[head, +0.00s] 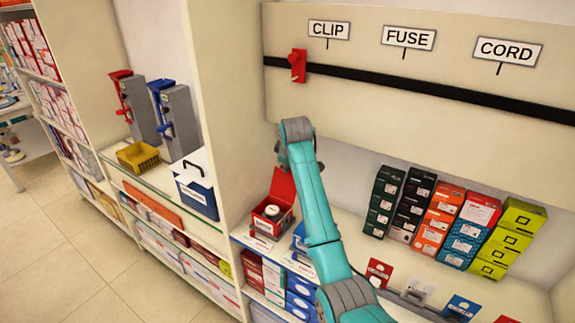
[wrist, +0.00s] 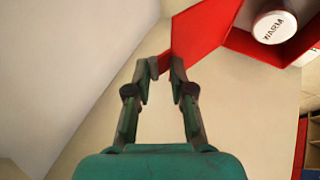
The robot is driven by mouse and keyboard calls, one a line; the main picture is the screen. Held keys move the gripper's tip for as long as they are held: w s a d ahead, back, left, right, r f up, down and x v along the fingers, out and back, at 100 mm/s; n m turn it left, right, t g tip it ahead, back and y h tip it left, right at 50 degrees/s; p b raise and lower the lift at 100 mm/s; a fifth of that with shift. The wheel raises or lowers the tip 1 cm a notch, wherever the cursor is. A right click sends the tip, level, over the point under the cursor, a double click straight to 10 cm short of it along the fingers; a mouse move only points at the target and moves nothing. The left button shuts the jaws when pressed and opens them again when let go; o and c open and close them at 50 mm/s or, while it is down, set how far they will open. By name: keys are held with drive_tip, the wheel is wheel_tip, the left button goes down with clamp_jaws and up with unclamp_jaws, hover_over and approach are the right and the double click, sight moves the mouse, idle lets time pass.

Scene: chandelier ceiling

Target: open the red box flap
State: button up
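The red box (head: 268,228) stands on the shelf left of my arm in the head view, with its red flap (head: 283,187) raised steeply. A white round container (head: 271,211) sits inside. In the wrist view the flap (wrist: 203,28) is at top centre and the container (wrist: 273,26) at top right. My gripper (wrist: 164,68) is at the flap's lower left edge. Its fingertips are partly apart, and a strip of red shows in the gap. I cannot tell whether they touch the flap. In the head view the fingertips are not clear.
A rail with a red clip (head: 298,66) runs above. Coloured boxes (head: 440,210) stand in rows to the right. A blue-and-white case (head: 197,187) and a yellow basket (head: 138,156) are left, beyond an upright panel (head: 222,110).

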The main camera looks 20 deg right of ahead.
drive_tip(key=shift+o, duration=0.8)
drive_tip(key=shift+d, duration=0.2)
drive_tip(key=v, duration=1.2)
drive_tip(key=shift+a, duration=0.15)
drive_tip(key=shift+w, duration=0.15)
